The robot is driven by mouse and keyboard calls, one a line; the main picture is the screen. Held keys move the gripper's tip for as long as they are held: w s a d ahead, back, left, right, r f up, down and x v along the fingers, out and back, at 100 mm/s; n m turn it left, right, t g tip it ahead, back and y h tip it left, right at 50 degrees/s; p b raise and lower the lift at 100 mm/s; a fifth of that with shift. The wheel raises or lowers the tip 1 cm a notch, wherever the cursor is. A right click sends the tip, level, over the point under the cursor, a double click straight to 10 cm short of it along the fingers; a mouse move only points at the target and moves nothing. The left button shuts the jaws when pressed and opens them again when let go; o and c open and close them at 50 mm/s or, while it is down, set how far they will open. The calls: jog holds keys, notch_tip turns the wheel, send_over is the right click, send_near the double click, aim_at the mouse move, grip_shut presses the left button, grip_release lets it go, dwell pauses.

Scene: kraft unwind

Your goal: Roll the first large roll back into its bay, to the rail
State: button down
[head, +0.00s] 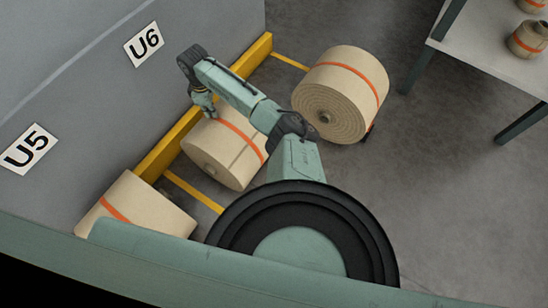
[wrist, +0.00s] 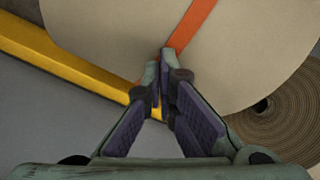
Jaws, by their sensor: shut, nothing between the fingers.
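Three large kraft rolls with orange bands show in the head view; I cannot tell which is called first. The middle roll (head: 207,153) lies close to the yellow rail (head: 160,152), beneath my arm. Another roll (head: 352,72) lies farther right, clear of the rail, its spiral end facing the camera. The third roll (head: 155,207) lies at lower left by the rail under the U5 sign. My gripper (head: 212,112) is shut and empty at the middle roll's upper, wall-side edge. In the wrist view its fingertips (wrist: 161,80) overlap that roll (wrist: 110,35) by its orange band; contact is unclear.
Grey wall with U5 (head: 29,149) and U6 (head: 144,44) signs runs behind the rail. Yellow floor lines (head: 193,191) mark the bays. Floor (head: 440,190) at right is open. A small dark object (head: 369,132) touches the right roll's base.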

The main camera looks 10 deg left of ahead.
jog(key=shift+w+a+f+b, duration=0.1)
jog(key=shift+w+a+b, duration=0.2)
jog(key=shift+a+b, duration=0.45)
jog(key=shift+w+a+f+b, duration=0.1)
jog(key=shift+w+a+b, duration=0.25)
jog(key=shift+a, duration=0.55)
jog(key=shift+s, duration=0.1)
jog(key=shift+r, duration=0.15)
jog(key=shift+r+p, duration=2.3)
jog(key=shift+r, duration=0.15)
